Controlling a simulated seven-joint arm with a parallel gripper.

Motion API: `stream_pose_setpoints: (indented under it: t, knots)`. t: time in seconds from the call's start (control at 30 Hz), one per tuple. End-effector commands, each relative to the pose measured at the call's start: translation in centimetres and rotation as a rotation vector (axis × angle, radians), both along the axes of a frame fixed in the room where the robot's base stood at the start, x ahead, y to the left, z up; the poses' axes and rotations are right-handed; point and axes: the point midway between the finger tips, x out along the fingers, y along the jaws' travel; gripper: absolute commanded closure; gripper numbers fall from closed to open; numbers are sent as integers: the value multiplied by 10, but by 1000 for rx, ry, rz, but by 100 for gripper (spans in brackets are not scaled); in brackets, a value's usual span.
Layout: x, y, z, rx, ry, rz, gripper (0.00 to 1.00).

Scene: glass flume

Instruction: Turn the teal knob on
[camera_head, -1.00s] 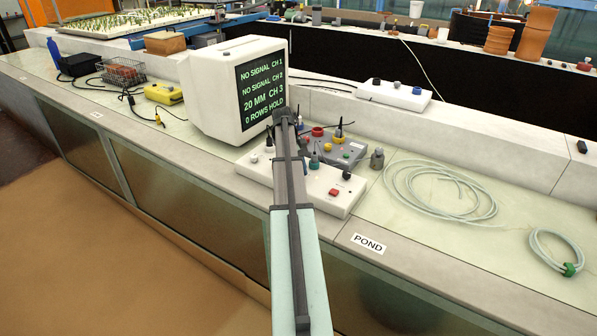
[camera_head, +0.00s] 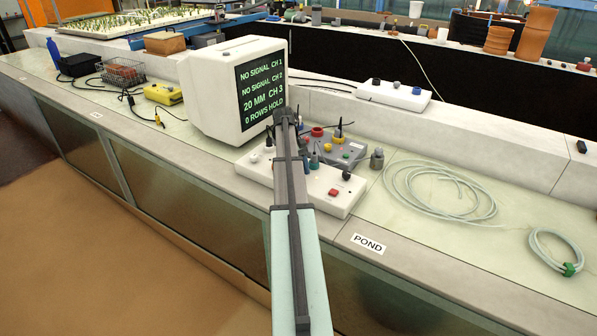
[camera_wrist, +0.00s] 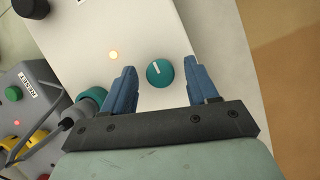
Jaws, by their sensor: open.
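The teal knob (camera_wrist: 160,73) is round with a white pointer line. It sits on the white control box (camera_wrist: 140,25), which also shows in the head view (camera_head: 343,200). In the wrist view my gripper (camera_wrist: 159,67) is open, with one blue finger on each side of the knob and a visible gap on both sides. The pointer line points roughly toward the top of the wrist view. A small amber light (camera_wrist: 113,55) glows on the box to the left of the knob. In the head view my arm hides the knob.
A grey box (camera_wrist: 22,105) with a green button and yellow knob stands beside the white box. A plug in a teal socket (camera_wrist: 90,98) is close to my left finger. A monitor (camera_head: 225,95) stands behind left; coiled tubing (camera_head: 440,215) lies right.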

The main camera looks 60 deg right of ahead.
Motion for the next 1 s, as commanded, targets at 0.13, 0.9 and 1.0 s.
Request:
stream_pose_setpoints:
  t: [0.13, 0.9, 1.0]
  knots:
    - [0, 0, 0, 0, 0, 0, 42]
    - [28, -8, 68, -5, -4, 2, 42]
    - [28, -8, 69, -5, -4, 2, 42]
